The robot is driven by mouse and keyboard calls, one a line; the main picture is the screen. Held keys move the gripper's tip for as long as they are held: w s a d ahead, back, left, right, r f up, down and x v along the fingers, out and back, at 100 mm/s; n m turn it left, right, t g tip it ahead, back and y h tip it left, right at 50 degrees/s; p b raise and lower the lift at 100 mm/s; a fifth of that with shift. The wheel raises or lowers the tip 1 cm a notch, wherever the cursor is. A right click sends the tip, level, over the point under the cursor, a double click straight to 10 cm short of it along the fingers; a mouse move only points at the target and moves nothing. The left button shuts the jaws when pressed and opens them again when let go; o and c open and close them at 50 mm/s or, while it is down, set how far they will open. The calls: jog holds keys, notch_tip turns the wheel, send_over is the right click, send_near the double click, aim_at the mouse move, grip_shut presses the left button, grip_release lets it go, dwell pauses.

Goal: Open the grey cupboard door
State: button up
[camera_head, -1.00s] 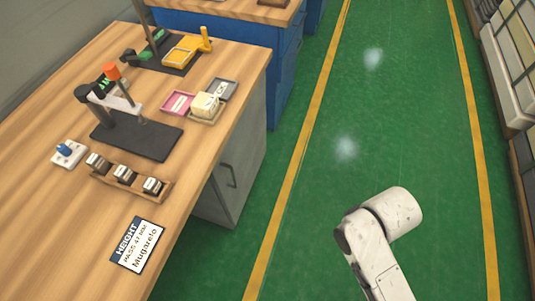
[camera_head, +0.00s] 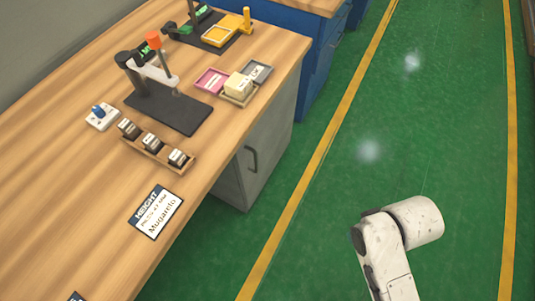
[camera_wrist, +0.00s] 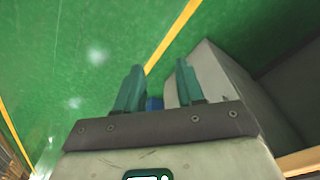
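The grey cupboard (camera_head: 262,145) stands under the wooden bench top in the head view. Its door faces the green aisle and has a dark upright handle (camera_head: 252,160). The door looks shut. In the wrist view a grey box-like body, seemingly the cupboard (camera_wrist: 225,78), is right of and behind the fingers. My gripper (camera_wrist: 158,82) shows two teal fingers spread apart with nothing between them. It looks apart from the cupboard, and no handle is visible in the wrist view. My gripper is outside the head view, where only my white arm link shows at lower right.
The wooden bench top (camera_head: 75,185) carries a dark stand (camera_head: 170,105), a small block tray (camera_head: 155,152) and a HEIGHT card (camera_head: 156,212). A blue cabinet (camera_head: 320,65) stands beyond. The green floor (camera_head: 440,130) between the yellow lines is clear.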

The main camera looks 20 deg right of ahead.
jog(key=w+a+f+m+t+y+b, duration=0.65)
jog(key=w+a+f+m+b, duration=0.25)
jog(key=w+f+m+b, duration=0.4)
jog(key=w+a+m+t+y+b, duration=0.1)
jog(key=w+a+m+t+b, duration=0.1)
jog(key=w+m+b, duration=0.2)
jog(key=w+a+f+m+t+y+b, duration=0.1)
jog(key=w+a+m+t+b, duration=0.1)
jog(key=w+m, duration=0.4)
jog(key=w+a+m+t+y+b, duration=0.1)
jog(key=w+a+m+t+b, duration=0.2)
jog(key=w+m+b, duration=0.3)
jog(key=shift+w+f+b, duration=0.2)
jog(key=shift+w+b, duration=0.35)
jog(key=shift+w, duration=0.65)
jog(key=shift+t, duration=0.25)
jog(key=shift+c, duration=0.5)
jog(key=shift+d, duration=0.1)
grip_shut()
